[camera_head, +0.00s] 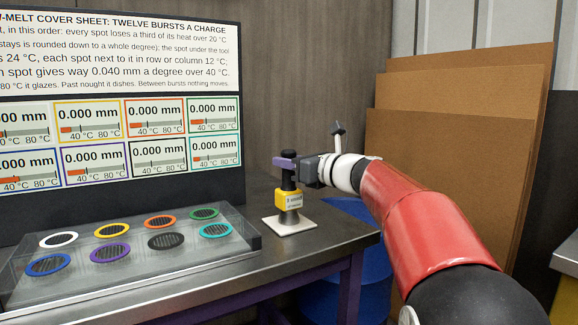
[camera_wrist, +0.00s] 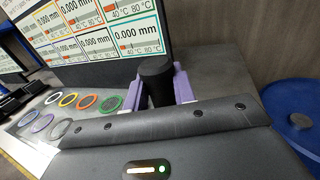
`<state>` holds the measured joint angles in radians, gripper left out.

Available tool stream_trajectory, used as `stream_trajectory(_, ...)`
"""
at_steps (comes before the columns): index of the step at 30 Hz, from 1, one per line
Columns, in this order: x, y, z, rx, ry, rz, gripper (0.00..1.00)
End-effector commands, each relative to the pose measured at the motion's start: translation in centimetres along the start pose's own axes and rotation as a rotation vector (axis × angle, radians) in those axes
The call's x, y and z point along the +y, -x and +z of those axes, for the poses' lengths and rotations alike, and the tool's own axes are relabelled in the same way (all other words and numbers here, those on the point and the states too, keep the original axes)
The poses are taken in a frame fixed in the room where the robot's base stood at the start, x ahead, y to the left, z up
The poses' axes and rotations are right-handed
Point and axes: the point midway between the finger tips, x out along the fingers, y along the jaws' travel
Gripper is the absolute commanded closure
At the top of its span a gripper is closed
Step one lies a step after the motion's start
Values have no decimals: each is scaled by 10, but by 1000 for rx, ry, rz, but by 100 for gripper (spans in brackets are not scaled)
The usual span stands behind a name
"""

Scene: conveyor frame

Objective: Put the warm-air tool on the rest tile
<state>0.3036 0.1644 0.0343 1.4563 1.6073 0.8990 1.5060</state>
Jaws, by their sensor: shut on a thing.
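The warm-air tool (camera_head: 291,200) is a dark upright cylinder with a yellow band and a grey nozzle below. The pale square rest tile (camera_head: 300,226) lies on the metal bench. The tool stands upright over the tile; I cannot tell whether its nozzle touches it. My gripper (camera_head: 287,163), with purple fingers, is shut on the tool's dark upper part from the right side. In the wrist view, the tool's black top (camera_wrist: 156,80) sits between the purple fingers. Its lower part is hidden there.
A clear sloped cover (camera_head: 130,245) with several coloured ringed vents stands left of the tile. A display board (camera_head: 120,95) with gauges rises behind it. A blue drum (camera_head: 350,270) is below the bench's right end. Brown panels (camera_head: 450,130) lean at right.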

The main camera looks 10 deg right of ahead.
Motion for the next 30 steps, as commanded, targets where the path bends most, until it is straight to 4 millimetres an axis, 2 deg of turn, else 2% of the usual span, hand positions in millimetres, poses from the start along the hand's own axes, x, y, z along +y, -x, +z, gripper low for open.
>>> stream_trajectory(9, 1, 0, 1, -4, 2, 0, 100)
stream_trajectory(10, 0, 0, -2, -1, 0, 0, 73)
stream_trajectory(15, 0, 0, -1, 0, 0, 0, 52)
stream_trajectory(24, 0, 0, 2, -1, 0, 0, 52)
stream_trajectory(26, 0, 4, 0, 0, 0, -2, 52)
stream_trajectory(30, 0, 26, 0, -1, 1, -4, 52)
